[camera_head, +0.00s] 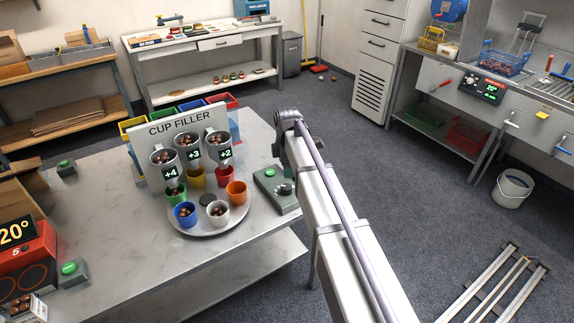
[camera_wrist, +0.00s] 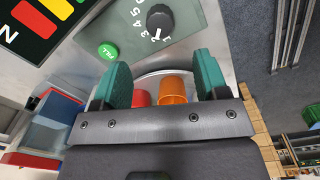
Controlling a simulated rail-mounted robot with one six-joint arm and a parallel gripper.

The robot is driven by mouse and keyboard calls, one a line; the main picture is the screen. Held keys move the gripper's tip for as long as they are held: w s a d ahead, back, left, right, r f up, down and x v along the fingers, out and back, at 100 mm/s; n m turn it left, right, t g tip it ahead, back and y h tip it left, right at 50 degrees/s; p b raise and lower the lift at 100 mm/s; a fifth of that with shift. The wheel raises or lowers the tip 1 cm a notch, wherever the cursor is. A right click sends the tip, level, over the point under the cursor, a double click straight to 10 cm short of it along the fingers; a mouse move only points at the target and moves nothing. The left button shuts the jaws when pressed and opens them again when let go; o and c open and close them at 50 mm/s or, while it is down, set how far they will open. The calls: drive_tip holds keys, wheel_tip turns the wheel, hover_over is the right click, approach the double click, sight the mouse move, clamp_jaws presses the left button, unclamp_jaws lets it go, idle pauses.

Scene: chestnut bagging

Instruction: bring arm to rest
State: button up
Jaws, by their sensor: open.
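My gripper (camera_wrist: 163,75) shows in the wrist view with its two green fingers spread wide and nothing between them. Beyond and between the fingers are an orange cup (camera_wrist: 174,88) and part of a red cup (camera_wrist: 140,98), not clasped. In the head view my arm (camera_head: 335,215) reaches up from the bottom right to beside the table; my gripper is not clearly visible there. The control box (camera_head: 277,190), with green button and dial, stands left of the arm. It also shows in the wrist view (camera_wrist: 130,22), near the fingers.
The cup filler (camera_head: 181,127) has three hoppers of chestnuts marked +4, +3 and +2. Below it, a round plate (camera_head: 215,224) carries several coloured cups; the blue cup (camera_head: 185,215) and white cup (camera_head: 218,214) hold chestnuts.

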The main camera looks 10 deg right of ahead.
drive_tip(key=shift+r, duration=0.6)
drive_tip(key=s+m, duration=1.7)
drive_tip(key=s, duration=1)
drive_tip(key=shift+s+a+m, duration=0.15)
drive_tip(key=shift+s+m, duration=0.1)
drive_tip(key=shift+m, duration=0.15)
